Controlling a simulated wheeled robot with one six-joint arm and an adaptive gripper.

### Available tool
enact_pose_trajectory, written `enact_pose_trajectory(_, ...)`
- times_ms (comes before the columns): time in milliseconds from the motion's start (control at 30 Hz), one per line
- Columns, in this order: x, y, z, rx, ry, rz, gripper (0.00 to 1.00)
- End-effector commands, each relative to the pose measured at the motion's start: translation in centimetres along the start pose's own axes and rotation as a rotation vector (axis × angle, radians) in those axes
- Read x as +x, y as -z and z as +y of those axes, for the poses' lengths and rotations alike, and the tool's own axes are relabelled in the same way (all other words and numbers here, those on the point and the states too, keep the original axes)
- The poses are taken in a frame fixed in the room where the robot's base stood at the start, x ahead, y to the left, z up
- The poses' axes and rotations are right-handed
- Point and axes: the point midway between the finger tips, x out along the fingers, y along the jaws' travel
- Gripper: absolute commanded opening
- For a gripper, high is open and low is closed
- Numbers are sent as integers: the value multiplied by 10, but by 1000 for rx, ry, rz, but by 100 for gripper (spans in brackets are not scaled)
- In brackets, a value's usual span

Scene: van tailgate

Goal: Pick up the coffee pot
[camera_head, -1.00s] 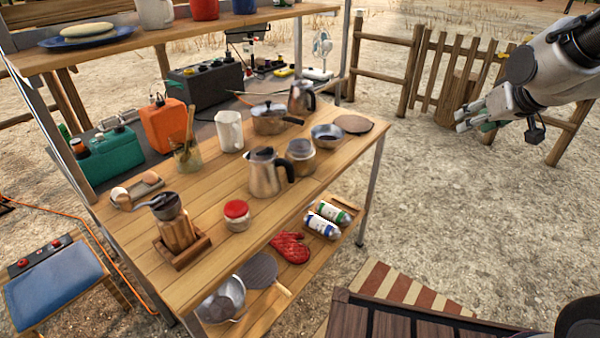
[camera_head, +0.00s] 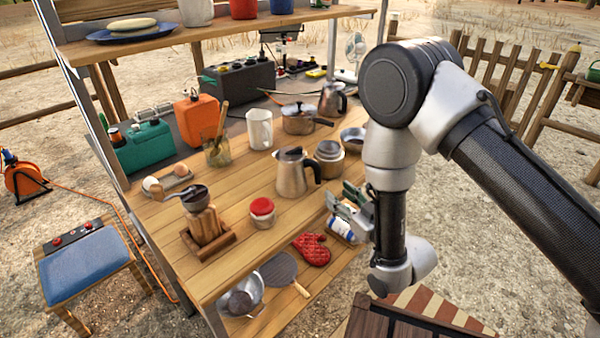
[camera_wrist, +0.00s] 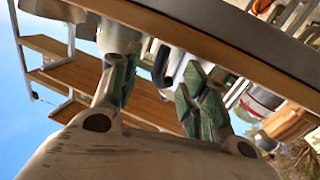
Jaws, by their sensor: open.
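The coffee pot (camera_head: 292,176) is silver with a dark lid and a black handle on its right side. It stands upright on the wooden table between the jar and a small steel pot. My gripper (camera_head: 346,200) is open and empty, with green finger pads, to the right of the coffee pot at the table's front edge, apart from it. In the wrist view the two fingers of my gripper (camera_wrist: 158,84) are spread. A black curved handle and pale body, apparently the coffee pot (camera_wrist: 178,64), show between them, partly hidden, beyond the table edge.
A red-lidded jar (camera_head: 262,212) and a coffee grinder (camera_head: 203,218) stand to the left on the table. A small steel pot (camera_head: 330,158), a white jug (camera_head: 260,129) and a lidded saucepan (camera_head: 299,121) stand behind. A lower shelf holds a red mitt (camera_head: 311,249).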

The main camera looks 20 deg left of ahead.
Motion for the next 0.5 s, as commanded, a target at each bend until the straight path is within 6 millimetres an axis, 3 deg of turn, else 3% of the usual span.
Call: enact_pose_trajectory(500,66,9,-6,0,0,7,45)
